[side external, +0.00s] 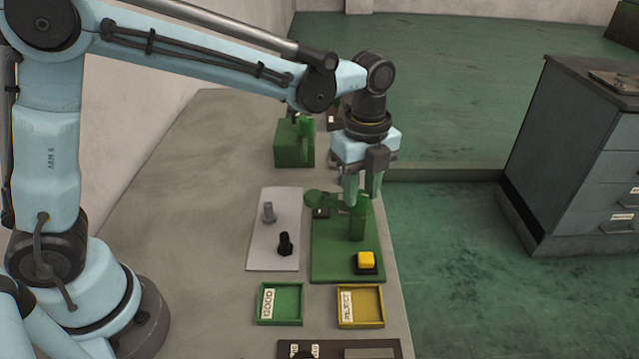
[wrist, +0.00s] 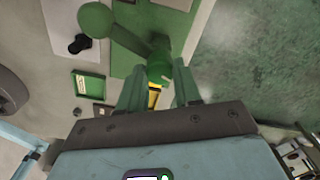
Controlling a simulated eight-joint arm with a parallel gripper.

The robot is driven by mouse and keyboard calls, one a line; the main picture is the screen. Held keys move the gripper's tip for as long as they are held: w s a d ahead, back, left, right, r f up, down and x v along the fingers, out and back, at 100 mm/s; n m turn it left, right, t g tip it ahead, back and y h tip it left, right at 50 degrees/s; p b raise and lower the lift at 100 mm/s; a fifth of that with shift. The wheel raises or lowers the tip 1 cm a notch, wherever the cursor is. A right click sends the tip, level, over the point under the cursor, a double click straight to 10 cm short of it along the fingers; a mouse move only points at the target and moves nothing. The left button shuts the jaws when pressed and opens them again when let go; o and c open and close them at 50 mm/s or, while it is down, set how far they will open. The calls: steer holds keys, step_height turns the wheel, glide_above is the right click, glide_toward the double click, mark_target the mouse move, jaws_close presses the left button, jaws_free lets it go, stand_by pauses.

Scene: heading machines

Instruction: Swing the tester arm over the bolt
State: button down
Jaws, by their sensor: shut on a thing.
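The green tester stands on a green base plate (side external: 335,262) with an upright green post (side external: 357,225). The tester arm (side external: 316,198) reaches left from the post top and ends in a round green disc, which also shows in the wrist view (wrist: 95,20). My gripper (side external: 362,198) points down at the post top and is shut on the tester arm near its post end, between the two fingers in the wrist view (wrist: 160,88). A small dark block (side external: 321,213) sits just below the disc. I cannot tell whether it holds a bolt.
A yellow button (side external: 366,259) is at the plate's front. A green GOOD tray (side external: 301,305) and yellow REJECT tray (side external: 381,308) lie nearer.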

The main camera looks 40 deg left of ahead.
steer(key=m, duration=1.3)
steer(key=shift+m, duration=0.4)
stand_by(0.4)
steer(key=c, duration=0.8)
jaws_free()
steer(key=shift+r, duration=0.1)
step_height(320, 180, up, 12)
